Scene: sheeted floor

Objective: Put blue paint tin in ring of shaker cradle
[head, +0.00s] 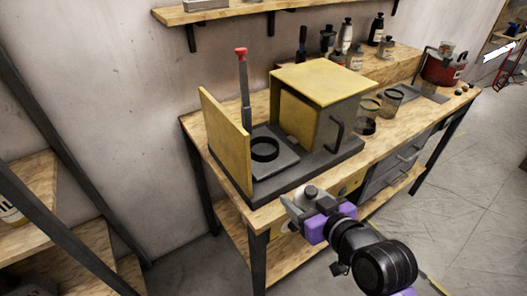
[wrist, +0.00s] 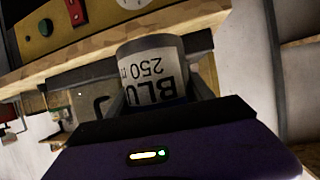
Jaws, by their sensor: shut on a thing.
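The shaker cradle's dark ring (head: 264,149) sits on a grey plate (head: 273,162) on the workbench, between an upright yellow panel (head: 227,140) and a yellow box-shaped housing. My gripper (head: 309,197) is in front of the bench's front edge, to the right of and nearer than the ring. It is shut on the paint tin, whose label reads "BLU" and "250" upside down in the wrist view (wrist: 151,70). In the head view only a small grey top of the tin (head: 312,191) shows; the fingers hide part of it. The ring looks empty.
The yellow housing (head: 323,80) with a dark handle stands right of the ring. A red-topped lever (head: 241,75) rises behind it. Glass jars (head: 390,101), bottles and a red pot (head: 441,69) stand farther right. A shelf (head: 260,10) hangs above.

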